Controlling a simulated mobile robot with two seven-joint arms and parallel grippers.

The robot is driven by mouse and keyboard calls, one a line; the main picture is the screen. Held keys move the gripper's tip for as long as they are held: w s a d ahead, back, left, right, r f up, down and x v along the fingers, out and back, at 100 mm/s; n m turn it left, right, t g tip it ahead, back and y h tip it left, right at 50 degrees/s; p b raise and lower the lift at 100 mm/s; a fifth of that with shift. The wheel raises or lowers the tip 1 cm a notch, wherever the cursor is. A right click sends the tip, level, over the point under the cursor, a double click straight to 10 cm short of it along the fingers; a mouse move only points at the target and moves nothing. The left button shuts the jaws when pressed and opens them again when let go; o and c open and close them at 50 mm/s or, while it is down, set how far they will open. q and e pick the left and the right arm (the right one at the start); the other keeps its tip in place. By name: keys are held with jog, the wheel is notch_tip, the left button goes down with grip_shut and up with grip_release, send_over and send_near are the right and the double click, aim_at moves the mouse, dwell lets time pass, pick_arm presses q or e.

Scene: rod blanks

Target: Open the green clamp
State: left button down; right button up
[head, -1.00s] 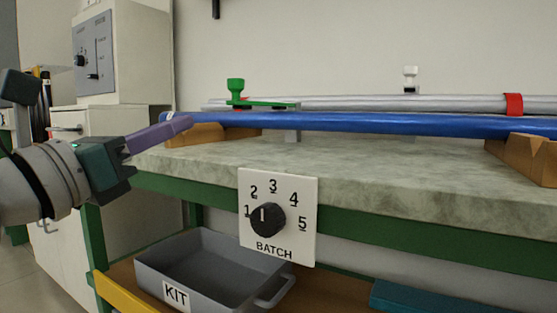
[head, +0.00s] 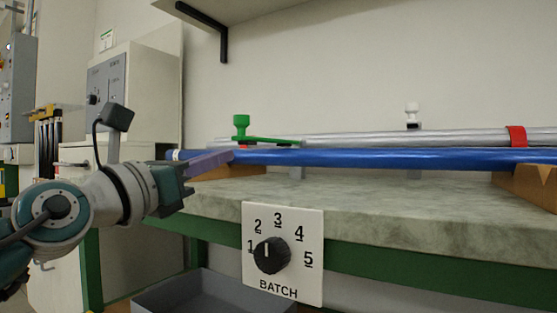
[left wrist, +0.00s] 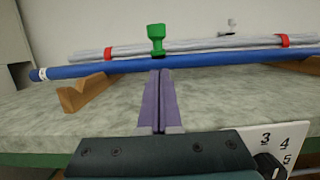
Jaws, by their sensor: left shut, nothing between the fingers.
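The green clamp (head: 241,127) has an upright knob at its left end and a flat arm reaching right over the silver rods. It stands behind the blue rod (head: 350,158). In the left wrist view the green knob (left wrist: 156,40) is straight ahead, just beyond my fingertips. My left gripper (head: 230,156) has purple fingers, shut and empty. In the left wrist view its tips (left wrist: 159,72) overlap the near side of the blue rod (left wrist: 220,62); whether they touch it I cannot tell. My right gripper is not in view.
Silver rods (head: 400,138) with a red band (head: 516,136) lie behind the blue rod. Wooden supports (head: 530,186) hold the rods above the stone-topped bench (head: 400,205). A white clamp (head: 413,115) stands farther right. A batch dial (head: 271,255) is on the bench front, a grey bin (head: 180,296) below.

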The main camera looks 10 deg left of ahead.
pick_arm(q)
jog(key=shift+b+x, duration=0.45)
jog(key=shift+x, duration=0.7)
jog(key=shift+w+d+r, duration=0.1)
jog(key=shift+w+d, duration=0.1)
jog(key=shift+w, duration=0.35)
